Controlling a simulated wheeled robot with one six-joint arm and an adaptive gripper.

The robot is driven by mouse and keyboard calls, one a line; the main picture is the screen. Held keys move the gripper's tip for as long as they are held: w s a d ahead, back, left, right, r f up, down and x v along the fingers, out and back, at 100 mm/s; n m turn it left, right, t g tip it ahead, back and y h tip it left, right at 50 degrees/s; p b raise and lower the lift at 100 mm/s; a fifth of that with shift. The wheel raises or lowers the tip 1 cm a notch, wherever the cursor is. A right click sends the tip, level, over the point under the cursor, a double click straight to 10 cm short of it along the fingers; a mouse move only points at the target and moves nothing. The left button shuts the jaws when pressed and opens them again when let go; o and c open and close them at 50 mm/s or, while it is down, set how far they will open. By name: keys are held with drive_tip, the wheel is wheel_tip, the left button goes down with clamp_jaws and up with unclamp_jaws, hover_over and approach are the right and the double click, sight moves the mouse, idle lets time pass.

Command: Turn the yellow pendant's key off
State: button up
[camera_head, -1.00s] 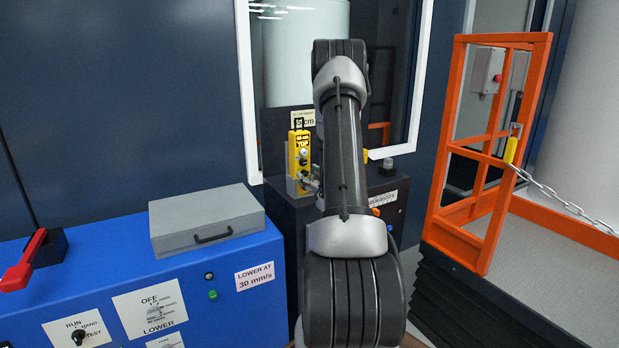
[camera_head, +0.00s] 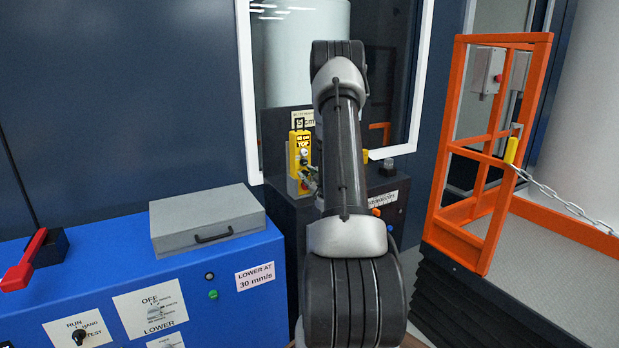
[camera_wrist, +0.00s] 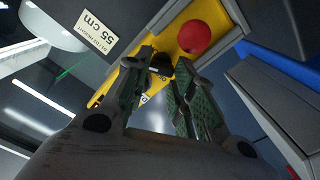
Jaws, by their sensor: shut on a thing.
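The yellow pendant (camera_head: 296,150) stands upright on the dark cabinet beyond my arm in the head view. In the wrist view the yellow pendant (camera_wrist: 176,42) runs diagonally, with a round red button (camera_wrist: 194,37) on its face. My gripper (camera_wrist: 164,72) is at the pendant's face, its two green-padded fingers shut around a small dark piece (camera_wrist: 161,62), which looks like the key. The fingers and wrist hide part of the pendant. In the head view my arm hides much of the gripper, and only its left edge (camera_head: 312,178) shows beside the pendant.
A blue console (camera_head: 120,260) with a grey case (camera_head: 207,222) is at left. An orange gate (camera_head: 490,150) with a chain is at right. The dark cabinet (camera_head: 300,225) supports the pendant. A "55 cm" label (camera_wrist: 92,33) is near the pendant.

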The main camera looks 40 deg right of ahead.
drive_tip(key=o, duration=1)
drive_tip(key=shift+o, duration=0.2)
drive_tip(key=v, duration=0.7)
drive_tip(key=shift+s, duration=0.25)
drive_tip(key=shift+c, duration=0.3)
